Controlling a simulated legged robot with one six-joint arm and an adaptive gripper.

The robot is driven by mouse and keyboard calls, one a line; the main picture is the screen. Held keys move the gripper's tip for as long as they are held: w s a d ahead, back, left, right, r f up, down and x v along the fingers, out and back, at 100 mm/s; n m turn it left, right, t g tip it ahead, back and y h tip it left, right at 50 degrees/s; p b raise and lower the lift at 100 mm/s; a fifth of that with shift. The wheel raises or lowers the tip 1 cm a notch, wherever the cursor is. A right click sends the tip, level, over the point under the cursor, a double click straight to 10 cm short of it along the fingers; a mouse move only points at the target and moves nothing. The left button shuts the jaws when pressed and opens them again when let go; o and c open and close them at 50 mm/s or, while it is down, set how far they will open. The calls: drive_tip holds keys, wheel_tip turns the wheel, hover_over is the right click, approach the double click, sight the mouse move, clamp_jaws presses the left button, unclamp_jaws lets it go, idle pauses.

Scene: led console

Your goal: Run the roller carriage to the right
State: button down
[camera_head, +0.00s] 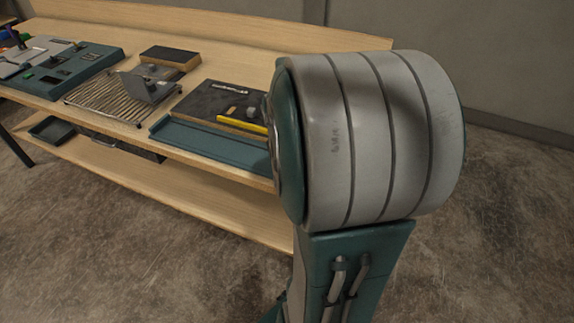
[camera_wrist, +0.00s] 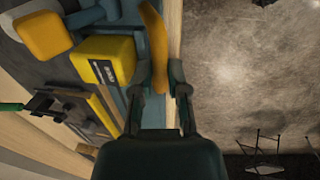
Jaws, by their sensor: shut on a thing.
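In the wrist view my gripper (camera_wrist: 168,80) is shut on a curved yellow handle (camera_wrist: 154,30), whose lower end sits between the two fingers. Beside the handle, to the left, is a yellow block with a dark label (camera_wrist: 105,58), which looks like the roller carriage. A teal part (camera_wrist: 133,15) stands between block and handle. The rollers cannot be made out. In the head view the dark panel (camera_head: 205,98) with a teal front strip (camera_head: 205,141) and a yellow bar (camera_head: 241,125) lies on the bench. My arm hides its right end and my gripper.
The wooden bench (camera_head: 60,92) holds a ribbed board with a grey plate (camera_head: 110,95), a dark block (camera_head: 170,58) and a teal console (camera_head: 60,70) further left. In the wrist view a rounded yellow piece (camera_wrist: 40,36) is near the carriage. Bare floor (camera_wrist: 250,70) lies beyond the bench edge.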

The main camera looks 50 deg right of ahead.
drive_tip(key=c, duration=0.7)
unclamp_jaws()
drive_tip(key=shift+s+d, duration=0.1)
drive_tip(key=shift+s, duration=0.15)
drive_tip(key=shift+o, duration=0.2)
wheel_tip(320, 180, up, 12)
drive_tip(key=a, duration=0.2)
drive_tip(key=shift+s+f, duration=0.2)
drive_tip(key=shift+s, duration=0.1)
drive_tip(key=s+a+m+t+y, duration=0.1)
drive_tip(key=s+a+m+t, duration=0.1)
drive_tip(key=a, duration=0.9)
drive_tip(key=s+a+m+t+y, duration=0.1)
drive_tip(key=s+a+m+t, duration=0.1)
drive_tip(key=a, duration=0.9)
drive_tip(key=shift+a+r+t, duration=0.15)
drive_tip(key=shift+a+t, duration=0.1)
drive_tip(key=shift+t, duration=0.15)
